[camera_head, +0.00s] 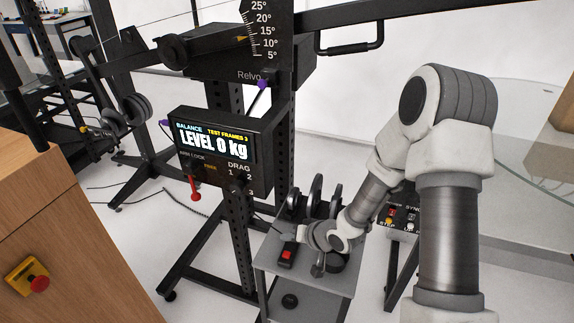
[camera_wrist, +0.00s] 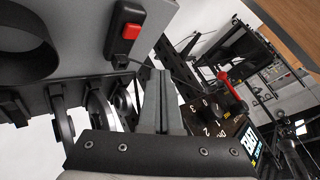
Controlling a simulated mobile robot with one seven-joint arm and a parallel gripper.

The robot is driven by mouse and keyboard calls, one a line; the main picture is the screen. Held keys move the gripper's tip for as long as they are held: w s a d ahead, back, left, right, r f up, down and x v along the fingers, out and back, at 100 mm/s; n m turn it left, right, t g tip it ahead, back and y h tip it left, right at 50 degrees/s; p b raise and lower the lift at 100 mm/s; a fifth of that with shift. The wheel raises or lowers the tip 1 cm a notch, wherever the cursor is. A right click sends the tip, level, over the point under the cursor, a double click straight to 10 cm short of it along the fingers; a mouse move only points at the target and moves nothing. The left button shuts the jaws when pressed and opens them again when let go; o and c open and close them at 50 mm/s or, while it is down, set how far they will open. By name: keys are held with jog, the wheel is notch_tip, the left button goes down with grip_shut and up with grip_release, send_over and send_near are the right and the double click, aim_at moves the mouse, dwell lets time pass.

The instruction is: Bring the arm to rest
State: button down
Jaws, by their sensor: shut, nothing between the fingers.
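My arm reaches in from the right in the head view, bent at the elbow, with its forearm slanting down to the left. My gripper (camera_head: 284,228) is over the small grey stand, in front of the black machine frame, and is small in that view. In the wrist view my gripper (camera_wrist: 159,80) shows its two fingers together, shut with nothing between them. A black box with a red button (camera_head: 287,254) sits on the stand just below the gripper; it also shows in the wrist view (camera_wrist: 127,32), left of the fingertips. I cannot tell the exact gap between them.
The grey stand (camera_head: 268,262) also holds dark upright discs (camera_head: 314,194). The black machine's display (camera_head: 215,143) reads "LEVEL 0 kg", with a red lever (camera_head: 194,188) below. A wooden cabinet (camera_head: 75,230) with a red stop button (camera_head: 39,284) is at left. Another control panel (camera_head: 399,219) is behind my arm.

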jog(key=s+d+r+h, duration=0.25)
jog(key=d+r, duration=0.35)
jog(key=r, duration=0.4)
jog(key=s+d+r+h, duration=0.1)
jog(key=d+r+h, duration=0.3)
jog(key=d+r, duration=0.45)
jog(key=s+r, duration=0.6)
jog(key=s, duration=0.4)
jog(key=s+r, duration=0.7)
jog(key=s, duration=0.3)
jog(key=shift+s+a+r+g+p, duration=0.15)
jog(key=shift+s+a+g+p, duration=0.05)
jog(key=shift+a+g+p, duration=0.25)
